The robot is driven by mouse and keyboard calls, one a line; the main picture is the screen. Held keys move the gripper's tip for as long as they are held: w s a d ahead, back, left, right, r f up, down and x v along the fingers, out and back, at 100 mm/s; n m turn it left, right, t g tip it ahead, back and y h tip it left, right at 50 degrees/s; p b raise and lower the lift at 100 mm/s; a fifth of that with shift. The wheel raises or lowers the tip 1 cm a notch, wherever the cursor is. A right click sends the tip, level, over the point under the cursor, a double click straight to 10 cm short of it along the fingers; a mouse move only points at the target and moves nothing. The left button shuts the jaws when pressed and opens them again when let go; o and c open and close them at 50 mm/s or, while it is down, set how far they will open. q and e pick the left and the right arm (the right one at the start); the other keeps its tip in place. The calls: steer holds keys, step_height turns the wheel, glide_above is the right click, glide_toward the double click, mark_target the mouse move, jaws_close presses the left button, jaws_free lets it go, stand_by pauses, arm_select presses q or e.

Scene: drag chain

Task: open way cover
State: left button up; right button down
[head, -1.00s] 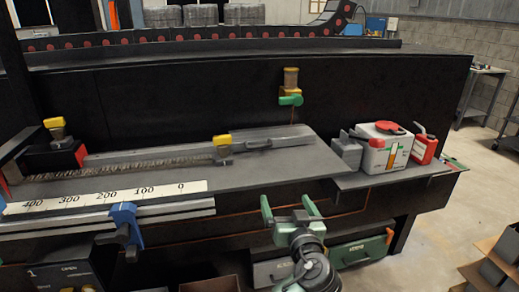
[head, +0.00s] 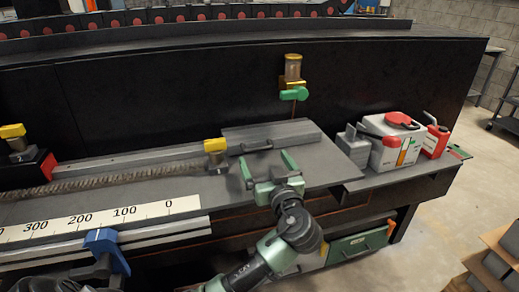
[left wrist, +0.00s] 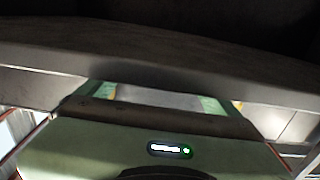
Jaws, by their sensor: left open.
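The way cover (head: 285,134) is a flat grey panel with a dark bar handle (head: 257,149), lying on the machine bed. A clamp with a yellow top (head: 215,146) stands at its left end. My left gripper (head: 266,166) is open and empty, its green fingers just in front of the cover and handle and apart from the handle as far as I can tell. In the left wrist view the green gripper body (left wrist: 100,140) shows below a grey edge, which partly hides the fingers.
A white scale (head: 100,217) runs along the bed's front, with a blue clamp (head: 105,248) below it. A white container (head: 398,142) and a red can (head: 435,140) stand on the shelf at the right. A green valve handle (head: 295,94) sticks out above the cover.

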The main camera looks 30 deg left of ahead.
mark_target(259, 149)
arm_select(q)
steer(key=x, duration=0.4)
steer(key=shift+p, duration=0.35)
steer(key=shift+w+a+f, duration=0.1)
steer(key=shift+a, duration=0.05)
steer(key=c, duration=1.8)
steer(key=shift+w, duration=0.1)
arm_select(e)
steer(key=shift+a+r, duration=0.25)
steer(key=shift+r, duration=0.4)
